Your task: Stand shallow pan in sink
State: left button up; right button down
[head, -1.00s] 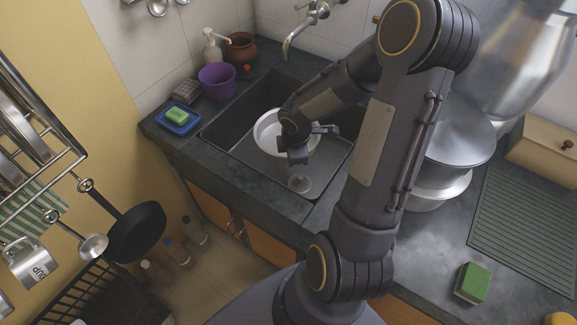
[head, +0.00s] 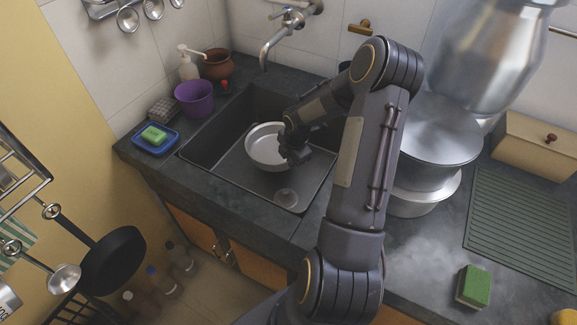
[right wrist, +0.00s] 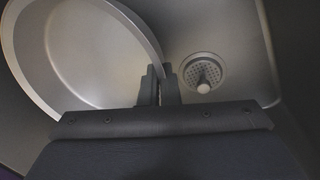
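The shallow pan (head: 266,150) is a round, pale metal pan inside the dark sink (head: 222,166). My right gripper (head: 295,160) is at the pan's right side, down in the sink. In the right wrist view, the pan (right wrist: 95,60) fills the upper left. The two fingers of my right gripper (right wrist: 160,88) are close together with the pan's rim between them. The pan looks a little tilted; whether its underside touches the sink floor I cannot tell. My left gripper is not in view.
The drain (head: 286,197) with its plug lies in front of the pan. A faucet (head: 283,38) hangs over the sink's back edge. A purple pot (head: 194,98) and a blue sponge tray (head: 155,138) stand left of the sink. Stacked steel pots (head: 425,160) stand at the right.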

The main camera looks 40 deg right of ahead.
jog(key=f, duration=0.1)
jog(key=w+d+f, duration=0.1)
jog(key=w+f, duration=0.1)
jog(key=shift+w+d+f, duration=0.1)
jog(key=shift+w+d, duration=0.05)
jog(key=shift+d, duration=0.1)
notch_tip(320, 180, down, 4)
jog(key=shift+w+d+r, duration=0.1)
jog(key=shift+w+r, duration=0.05)
jog(key=shift+r, duration=0.1)
jog(key=c, duration=1.7)
grip_release()
jog(key=shift+f, duration=0.1)
